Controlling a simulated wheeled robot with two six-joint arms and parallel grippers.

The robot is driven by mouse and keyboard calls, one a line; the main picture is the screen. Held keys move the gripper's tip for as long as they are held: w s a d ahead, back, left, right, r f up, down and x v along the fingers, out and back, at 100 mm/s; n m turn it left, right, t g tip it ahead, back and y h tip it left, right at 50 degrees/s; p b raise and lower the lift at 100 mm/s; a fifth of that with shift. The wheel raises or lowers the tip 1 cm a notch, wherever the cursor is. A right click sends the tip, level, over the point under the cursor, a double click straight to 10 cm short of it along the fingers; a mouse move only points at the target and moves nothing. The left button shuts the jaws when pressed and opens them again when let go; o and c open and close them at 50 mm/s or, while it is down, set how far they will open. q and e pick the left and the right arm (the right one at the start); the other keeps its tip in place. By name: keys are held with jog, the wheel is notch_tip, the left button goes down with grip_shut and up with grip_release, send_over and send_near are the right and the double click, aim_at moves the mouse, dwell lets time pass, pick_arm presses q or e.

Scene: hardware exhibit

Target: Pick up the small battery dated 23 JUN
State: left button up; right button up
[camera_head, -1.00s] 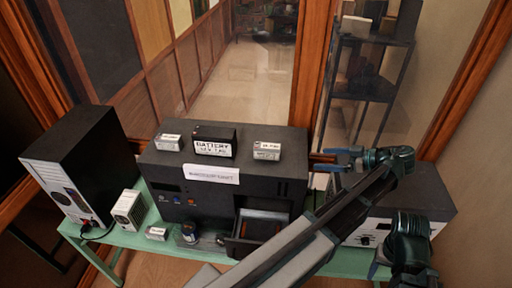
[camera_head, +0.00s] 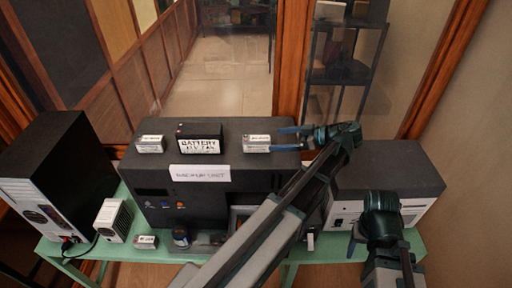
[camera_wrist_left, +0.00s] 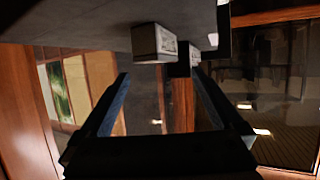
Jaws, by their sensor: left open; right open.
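Small label-topped batteries sit on the black backup unit (camera_head: 270,185): one at the left (camera_head: 150,144) and one at the right (camera_head: 256,142). A larger black battery (camera_head: 200,132) stands between them. Another small battery (camera_head: 145,242) lies on the green table. The small labels are too blurred to read a date. My left gripper (camera_head: 280,138) is open, its fingers pointing left at the right-hand small battery, close to its side. In the left wrist view this battery (camera_wrist_left: 153,43) is beyond the open fingertips, toward the top. My right gripper (camera_head: 354,247) is open and empty over the table's right part.
A black computer case (camera_head: 60,165) and a small white box (camera_head: 113,220) stand at the left of the green table (camera_head: 330,252). Another dark-topped device (camera_head: 395,165) is at the right. A glass partition is behind.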

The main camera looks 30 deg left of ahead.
aim_at(258, 139)
pick_arm(q)
jog(key=shift+r+b+x, duration=0.15)
jog(key=shift+b+x, duration=0.3)
jog(key=shift+x, duration=1.35)
jog(key=shift+r+b+x, duration=0.1)
jog(key=shift+b+x, duration=0.35)
jog(key=shift+x, duration=1.35)
jog(key=shift+w+a+r, duration=0.1)
grip_shut()
